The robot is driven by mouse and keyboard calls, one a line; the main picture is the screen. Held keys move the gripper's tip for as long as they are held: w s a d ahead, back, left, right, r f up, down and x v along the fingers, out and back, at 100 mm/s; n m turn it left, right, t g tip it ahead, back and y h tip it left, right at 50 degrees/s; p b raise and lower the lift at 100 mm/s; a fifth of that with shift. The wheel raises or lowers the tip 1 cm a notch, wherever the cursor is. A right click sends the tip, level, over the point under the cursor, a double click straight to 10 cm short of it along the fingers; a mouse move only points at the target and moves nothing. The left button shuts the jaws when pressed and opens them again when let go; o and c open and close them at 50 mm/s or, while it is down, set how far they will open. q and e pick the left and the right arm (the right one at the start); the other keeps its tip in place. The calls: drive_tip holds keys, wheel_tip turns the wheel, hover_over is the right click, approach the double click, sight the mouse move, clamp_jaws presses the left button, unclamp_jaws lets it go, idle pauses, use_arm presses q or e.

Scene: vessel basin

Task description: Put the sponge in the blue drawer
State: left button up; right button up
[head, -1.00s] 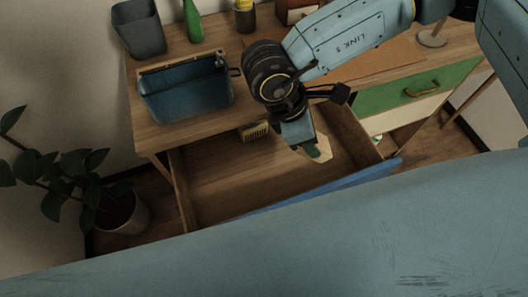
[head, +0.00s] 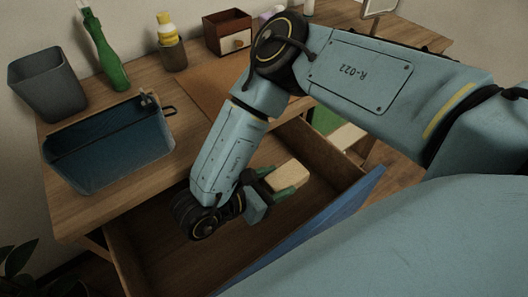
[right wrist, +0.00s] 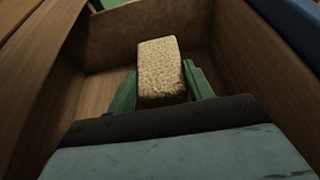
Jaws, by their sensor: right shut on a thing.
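The pale yellow sponge (head: 289,175) is between the green fingers of my right gripper (head: 280,182), which is shut on it. In the right wrist view the sponge (right wrist: 161,70) shows between the two fingers (right wrist: 160,88), with the drawer walls around it. The blue drawer (head: 312,229) is pulled out; its blue front faces me and its wooden inside shows. The gripper and sponge are over or inside the drawer, towards its right side; whether the sponge touches the drawer floor I cannot tell. My left gripper is not in view.
A dark blue basin (head: 108,151) stands on the desk above the drawer. A grey bin (head: 49,84), green bottle (head: 105,50), yellow-topped bottle (head: 171,42) and small wooden box (head: 227,33) stand behind. A green drawer (head: 326,118) is partly hidden by my arm.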

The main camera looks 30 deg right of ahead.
wheel_tip(320, 180, down, 3)
drive_tip(key=shift+b, duration=0.3)
wheel_tip(320, 180, down, 4)
drive_tip(key=shift+f+b, duration=0.2)
drive_tip(key=shift+b, duration=0.55)
drive_tip(key=shift+f, duration=0.15)
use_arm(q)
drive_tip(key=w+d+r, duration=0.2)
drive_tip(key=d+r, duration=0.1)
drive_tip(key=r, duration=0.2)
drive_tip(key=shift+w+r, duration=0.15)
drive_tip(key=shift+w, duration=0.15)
use_arm(e)
drive_tip(key=o, duration=0.9)
